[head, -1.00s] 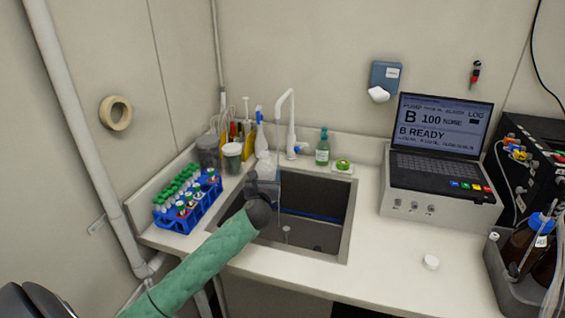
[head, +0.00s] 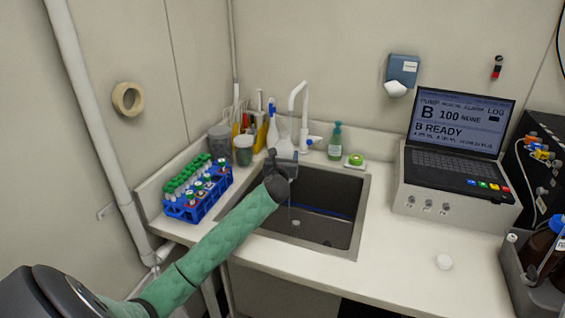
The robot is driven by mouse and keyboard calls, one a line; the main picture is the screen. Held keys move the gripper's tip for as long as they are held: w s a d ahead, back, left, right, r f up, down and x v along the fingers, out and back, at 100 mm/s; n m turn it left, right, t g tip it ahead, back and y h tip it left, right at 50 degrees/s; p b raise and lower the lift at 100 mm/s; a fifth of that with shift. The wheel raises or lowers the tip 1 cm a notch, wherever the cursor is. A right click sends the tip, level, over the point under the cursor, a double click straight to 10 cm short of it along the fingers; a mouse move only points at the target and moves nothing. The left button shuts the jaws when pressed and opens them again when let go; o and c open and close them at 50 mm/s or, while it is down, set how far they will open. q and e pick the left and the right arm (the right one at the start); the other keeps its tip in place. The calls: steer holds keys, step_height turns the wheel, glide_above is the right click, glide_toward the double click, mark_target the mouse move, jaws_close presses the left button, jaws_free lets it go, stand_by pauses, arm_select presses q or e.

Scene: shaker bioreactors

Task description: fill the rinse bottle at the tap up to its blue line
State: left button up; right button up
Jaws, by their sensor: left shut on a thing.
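The white tap (head: 304,103) curves over the back of the sink, with a blue-tipped lever at its base. My left gripper (head: 284,162) is under the spout, over the sink's back left part. It is shut on a pale, translucent thing, which looks like the rinse bottle (head: 286,146); its upper part shows just below the spout. The gripper and wrist hide its lower part, and I cannot make out its blue line or water level. A thin pale vertical streak shows below the gripper; it looks like water. My right gripper is not in view.
The sink (head: 364,215) is open on its right side. A blue tube rack (head: 207,202) stands to its left, and cups and a blue-topped spray bottle (head: 272,125) behind. A green soap bottle (head: 335,145) stands right of the tap. A laptop (head: 455,135) sits further right.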

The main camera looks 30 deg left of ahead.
arm_select(q)
steer(key=shift+w+a+f, duration=0.1)
steer(key=shift+w+a, duration=0.15)
steer(key=shift+w, duration=0.45)
steer(key=x, duration=0.8)
steer(key=shift+w+d, duration=0.25)
steer(key=shift+w, duration=0.2)
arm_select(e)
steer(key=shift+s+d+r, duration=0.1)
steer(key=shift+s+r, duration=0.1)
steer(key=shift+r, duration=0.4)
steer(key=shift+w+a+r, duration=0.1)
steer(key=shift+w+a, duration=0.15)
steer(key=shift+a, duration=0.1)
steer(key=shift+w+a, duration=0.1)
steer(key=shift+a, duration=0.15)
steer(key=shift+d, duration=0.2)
